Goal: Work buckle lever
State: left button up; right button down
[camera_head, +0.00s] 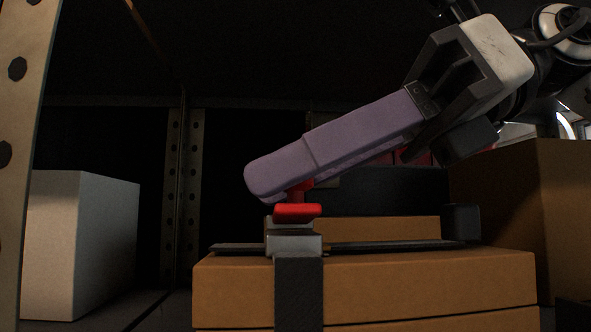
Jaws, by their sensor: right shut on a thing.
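A strap buckle (293,243) sits on top of a cardboard box (430,275), with a black strap (299,290) running down the box front. A red piece (298,211) stands up from the buckle. A long purple handle-like bar (340,140) slants from upper right down to lower left, its low end just above the red piece. I cannot tell whether they are joined. My right gripper (424,108) comes from the upper right and is shut on the bar's upper end; its dark jaws partly hide that end. My left gripper is out of view.
A white box (80,245) stands at the left behind a perforated metal post (28,130). A tall brown box (525,210) stands at the right. A dark shelf closes in above and behind. Open space lies between the white box and the strapped box.

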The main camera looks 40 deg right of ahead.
jog(key=shift+s+a+f+n, duration=0.1)
jog(key=shift+s+f+n, duration=0.05)
jog(key=shift+n, duration=0.15)
jog(key=shift+t, duration=0.3)
jog(key=c, duration=1.6)
grip_release()
jog(key=v, duration=1)
jog(key=shift+s+b, duration=0.15)
jog(key=shift+b, duration=0.2)
